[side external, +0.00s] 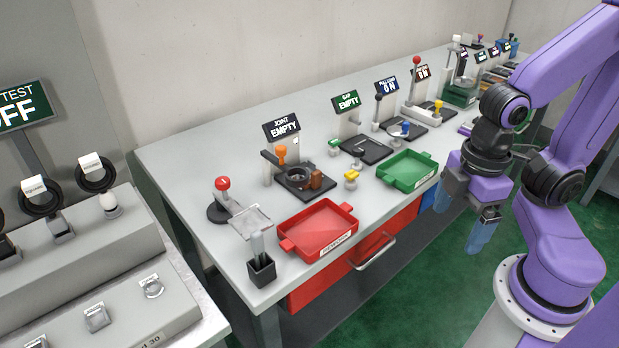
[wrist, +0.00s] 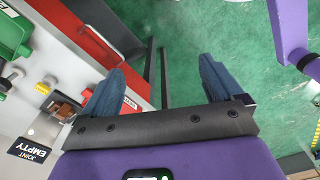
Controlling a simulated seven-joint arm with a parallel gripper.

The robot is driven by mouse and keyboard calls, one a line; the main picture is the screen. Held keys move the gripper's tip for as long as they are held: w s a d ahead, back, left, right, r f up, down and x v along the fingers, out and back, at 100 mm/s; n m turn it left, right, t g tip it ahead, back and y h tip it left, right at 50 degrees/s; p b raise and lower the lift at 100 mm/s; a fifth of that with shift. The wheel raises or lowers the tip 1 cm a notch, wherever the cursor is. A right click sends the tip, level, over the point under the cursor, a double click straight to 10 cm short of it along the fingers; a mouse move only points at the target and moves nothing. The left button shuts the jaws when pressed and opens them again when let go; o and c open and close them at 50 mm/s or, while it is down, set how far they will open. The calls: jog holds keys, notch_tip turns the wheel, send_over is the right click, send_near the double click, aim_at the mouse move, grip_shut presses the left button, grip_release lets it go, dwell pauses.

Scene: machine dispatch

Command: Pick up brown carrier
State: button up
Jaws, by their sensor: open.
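The brown carrier (side external: 315,181) is a small brown block at the right side of the black base of the station marked JOINT EMPTY (side external: 281,127). In the wrist view the brown carrier (wrist: 63,105) lies at the left, partly hidden near my left finger. My gripper (side external: 482,232) is open and empty, with blue fingers pointing down. It hangs in front of the table, over the green floor, well to the right of the carrier and apart from it.
A red tray (side external: 287,244) and a green tray (side external: 383,173) stand along the table's front edge. A red drawer (side external: 371,247) is below. A yellow-topped piece (side external: 351,177) is right of the carrier. A red-knobbed lever (side external: 222,184) and a clear stand (side external: 257,243) are at the left.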

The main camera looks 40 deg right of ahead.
jog(key=w+a+f+m+t+y, duration=0.2)
jog(key=w+a+f, duration=0.15)
jog(key=w, duration=0.45)
jog(key=m+t+y, duration=0.2)
jog(key=m+t, duration=0.1)
jog(key=t, duration=0.2)
send_near(311, 170)
jog(key=s+a, duration=0.2)
jog(key=s, duration=0.1)
jog(key=s+a+f, duration=0.1)
jog(key=s+a, duration=0.1)
jog(key=a, duration=0.1)
jog(key=s+a+f, duration=0.1)
jog(key=s+a, duration=0.2)
jog(key=shift+s+a, duration=0.2)
jog(key=shift+s, duration=0.2)
jog(key=w+d+m+t, duration=0.1)
jog(key=w+d, duration=0.1)
jog(key=w+d+f+m+t, duration=0.1)
jog(key=w, duration=0.1)
jog(key=w+d+t, duration=0.2)
jog(key=shift+w+d+f+m+y, duration=0.2)
jog(key=shift+w+d+m+y, duration=0.1)
jog(key=shift+w+d+m, duration=0.1)
jog(key=shift+w+d+t, duration=0.3)
jog(key=shift+d, duration=0.05)
jog(key=shift+x, duration=3.75)
jog(key=shift+r, duration=0.1)
jog(key=c, duration=1.1)
